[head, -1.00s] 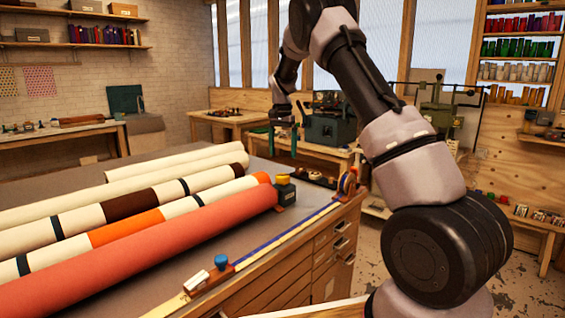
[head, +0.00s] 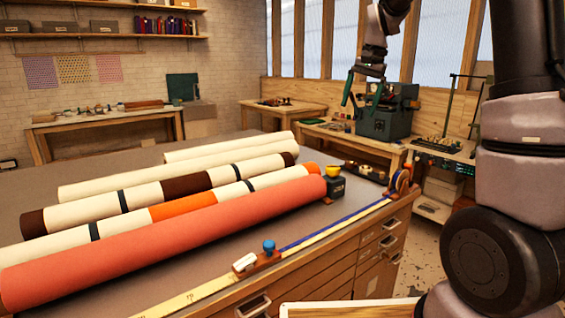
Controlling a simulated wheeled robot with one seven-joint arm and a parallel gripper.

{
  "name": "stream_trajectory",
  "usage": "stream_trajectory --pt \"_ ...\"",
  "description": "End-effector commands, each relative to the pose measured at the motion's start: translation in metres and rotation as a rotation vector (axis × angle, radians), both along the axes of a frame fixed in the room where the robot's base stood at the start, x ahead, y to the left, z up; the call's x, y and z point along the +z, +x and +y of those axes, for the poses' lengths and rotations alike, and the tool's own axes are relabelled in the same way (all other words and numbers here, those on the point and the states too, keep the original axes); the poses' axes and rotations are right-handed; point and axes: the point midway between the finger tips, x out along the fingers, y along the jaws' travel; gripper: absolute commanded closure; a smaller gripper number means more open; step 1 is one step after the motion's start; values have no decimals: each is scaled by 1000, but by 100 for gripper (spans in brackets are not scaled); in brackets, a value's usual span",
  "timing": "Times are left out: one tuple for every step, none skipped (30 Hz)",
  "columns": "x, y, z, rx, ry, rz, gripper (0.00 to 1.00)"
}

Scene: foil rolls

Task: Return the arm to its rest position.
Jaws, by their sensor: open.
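My gripper (head: 361,98) hangs at the upper right of the head view, with its two green fingers pointing down. The fingers are spread apart and nothing shows between them. It appears raised above the far right end of the worktable (head: 110,180), in front of a green machine. My arm comes in from the right edge, partly cut off by the top of the picture.
A coral roll (head: 170,235), a cream, orange and banded roll (head: 185,203), a brown-banded roll (head: 155,195) and cream rolls (head: 120,180) lie on the table. A ruler strip (head: 320,228) with a blue-knobbed slider (head: 268,250) runs along its edge. A green machine (head: 387,112) stands behind.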

Motion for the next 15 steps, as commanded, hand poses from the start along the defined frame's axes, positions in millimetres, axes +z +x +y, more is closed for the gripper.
stream_trajectory --pt "16 -23 -4 12 13 -36 4" --pt "22 -35 -6 22 17 -54 4" --pt "30 -51 -8 32 22 -79 4" --pt "35 -63 -9 41 26 -97 4" --pt "40 -76 -9 51 27 -116 4" --pt "45 -92 -11 62 29 -142 4" --pt "48 -105 -11 71 30 -160 4" --pt "51 -118 -12 81 29 -181 4" --pt "54 -134 -13 92 26 -206 4" --pt "56 -147 -13 101 24 -226 4" --pt "57 -159 -13 111 21 -246 4" --pt "57 -175 -14 122 15 -271 4" --pt "57 -187 -14 130 9 -291 4" --pt "56 -199 -13 138 4 -310 4" --pt "53 -213 -14 149 -7 -333 4"
